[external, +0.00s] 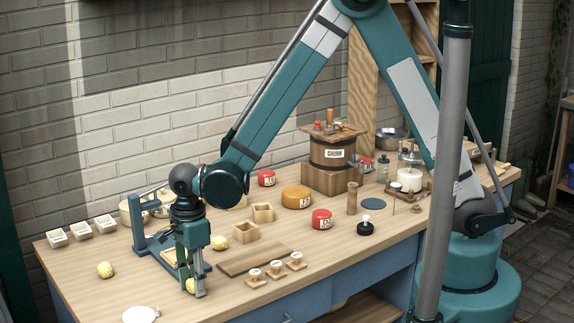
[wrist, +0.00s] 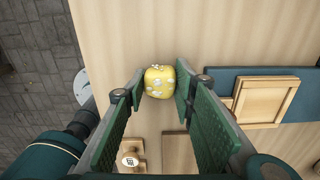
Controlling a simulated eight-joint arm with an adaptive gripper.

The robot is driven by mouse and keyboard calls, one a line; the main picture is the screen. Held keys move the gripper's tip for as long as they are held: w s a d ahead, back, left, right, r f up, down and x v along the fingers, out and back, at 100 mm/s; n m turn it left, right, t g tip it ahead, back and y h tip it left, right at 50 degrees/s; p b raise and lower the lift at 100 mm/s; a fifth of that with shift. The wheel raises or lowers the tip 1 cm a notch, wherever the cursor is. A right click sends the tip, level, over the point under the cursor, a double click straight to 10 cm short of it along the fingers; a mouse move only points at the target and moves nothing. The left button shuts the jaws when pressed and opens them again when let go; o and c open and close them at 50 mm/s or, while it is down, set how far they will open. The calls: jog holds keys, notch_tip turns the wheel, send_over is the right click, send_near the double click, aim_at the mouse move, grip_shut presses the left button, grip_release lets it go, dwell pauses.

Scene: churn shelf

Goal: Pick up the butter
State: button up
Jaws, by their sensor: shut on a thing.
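The butter (wrist: 159,84) is a rounded yellow lump with white flower marks on it. In the wrist view it sits between the two green fingers of my gripper (wrist: 160,85), which is shut on it. In the external view my gripper (external: 193,288) points straight down near the front left edge of the table, and the butter (external: 190,286) shows partly behind a finger. I cannot tell whether it is clear of the table top. Two similar yellow lumps lie apart on the table, one to the left (external: 105,270) and one just behind my gripper (external: 219,242).
A teal frame (external: 150,245) stands close behind my gripper. A brown board (external: 240,262) and several small wooden stamps (external: 276,268) lie to the right. The wooden churn (external: 333,160) stands farther back.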

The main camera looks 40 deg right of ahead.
jog(key=shift+r+p, duration=0.3)
jog(key=shift+r, duration=4.65)
jog(key=shift+r, duration=0.1)
notch_tip(320, 180, up, 18)
jog(key=w+d+p, duration=0.2)
jog(key=w+d, duration=0.7)
jog(key=w, duration=0.4)
jog(key=w+d+p, duration=0.2)
jog(key=w+d, duration=0.8)
jog(key=w, duration=0.3)
jog(key=w+d+p, duration=0.1)
jog(key=w+d, duration=0.5)
jog(key=d, duration=0.3)
jog(key=w+d+p, duration=0.1)
jog(key=w+d, duration=0.5)
jog(key=d, duration=0.4)
jog(key=shift+n, duration=0.3)
notch_tip(320, 180, down, 5)
